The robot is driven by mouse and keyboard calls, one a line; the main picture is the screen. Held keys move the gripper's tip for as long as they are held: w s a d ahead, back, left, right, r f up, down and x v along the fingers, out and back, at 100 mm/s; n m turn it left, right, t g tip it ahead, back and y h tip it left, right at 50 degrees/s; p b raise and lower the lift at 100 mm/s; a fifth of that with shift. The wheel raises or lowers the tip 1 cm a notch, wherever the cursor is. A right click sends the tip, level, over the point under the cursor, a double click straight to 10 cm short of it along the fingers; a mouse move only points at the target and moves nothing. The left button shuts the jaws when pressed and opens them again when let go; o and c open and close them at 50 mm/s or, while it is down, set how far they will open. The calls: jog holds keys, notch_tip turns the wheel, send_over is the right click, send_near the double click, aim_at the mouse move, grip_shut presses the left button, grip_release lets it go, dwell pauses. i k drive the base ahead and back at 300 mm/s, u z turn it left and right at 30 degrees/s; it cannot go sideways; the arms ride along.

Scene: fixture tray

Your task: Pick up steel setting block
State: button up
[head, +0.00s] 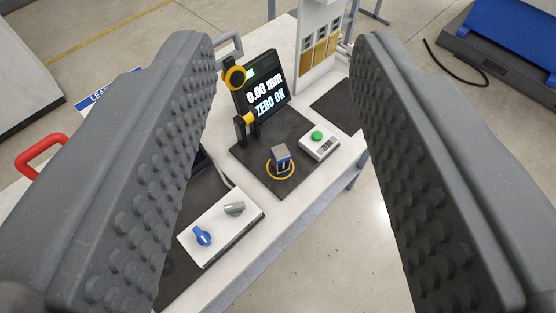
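Nothing is between the fingertips. The block shows in the gap between them, farther off and below, and no finger touches it.
A display reading "0.00 mm ZERO OK" (264,93) stands behind the block. A box with a green button (320,143) is at its right. A white panel with blue and grey knobs (221,227) is front left. A red handle (42,150) is far left.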

aim_at(280, 155)
jog(key=u, duration=0.05)
jog(key=k, duration=1.1)
jog(key=z, duration=0.55)
jog(key=i, duration=1.45)
jog(key=u, duration=0.25)
